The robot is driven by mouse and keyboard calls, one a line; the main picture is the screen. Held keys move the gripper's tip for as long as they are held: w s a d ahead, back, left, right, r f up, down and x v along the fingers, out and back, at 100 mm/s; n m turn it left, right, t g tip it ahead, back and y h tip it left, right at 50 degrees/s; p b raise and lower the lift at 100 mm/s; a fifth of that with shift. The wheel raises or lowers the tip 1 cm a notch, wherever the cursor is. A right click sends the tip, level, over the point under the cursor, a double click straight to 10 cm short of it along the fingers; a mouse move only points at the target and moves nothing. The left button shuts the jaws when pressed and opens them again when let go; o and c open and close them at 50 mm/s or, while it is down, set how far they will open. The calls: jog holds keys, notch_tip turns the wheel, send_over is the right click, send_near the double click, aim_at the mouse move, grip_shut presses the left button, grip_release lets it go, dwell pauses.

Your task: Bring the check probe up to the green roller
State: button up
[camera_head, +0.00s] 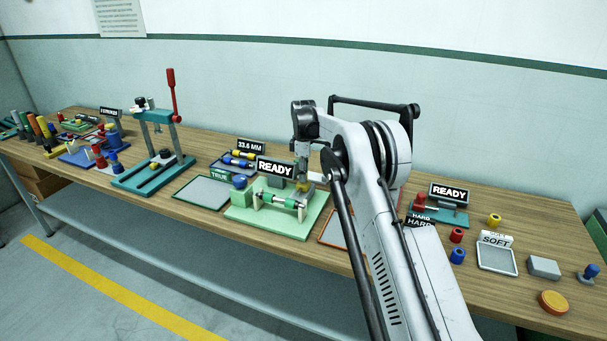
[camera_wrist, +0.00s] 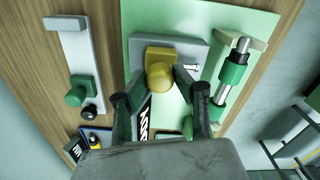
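The green roller (camera_head: 278,201) sits on a shaft between two posts on a light green base plate (camera_head: 240,215); it also shows in the wrist view (camera_wrist: 232,74). A yellow block with a round knob (camera_wrist: 160,72), which looks like the check probe, sits on a grey mount to the left of the roller in the wrist view. The probe and roller appear apart. My gripper (camera_wrist: 159,76) is down at the yellow knob with one finger on each side; it also shows in the head view (camera_head: 302,178). I cannot tell whether the fingers touch the knob.
A READY sign (camera_head: 275,167) stands close behind the roller station. A grey TRUE tray (camera_head: 204,192) lies to the left and an orange-edged tray (camera_head: 333,230) to the right, partly hidden by my arm. A teal press with a red lever (camera_head: 172,95) stands farther left.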

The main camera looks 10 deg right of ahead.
grip_shut()
jog(key=shift+s, duration=0.1)
jog(key=shift+s+a+b, duration=0.5)
jog(key=shift+s+a, duration=0.1)
jog(key=shift+s, duration=0.25)
jog(key=shift+s+a+b, duration=0.5)
jog(key=shift+s+a, duration=0.1)
jog(key=shift+s, duration=0.25)
jog(key=o, duration=0.6)
grip_release()
jog(key=o, duration=0.4)
jog(key=shift+s+a, duration=0.15)
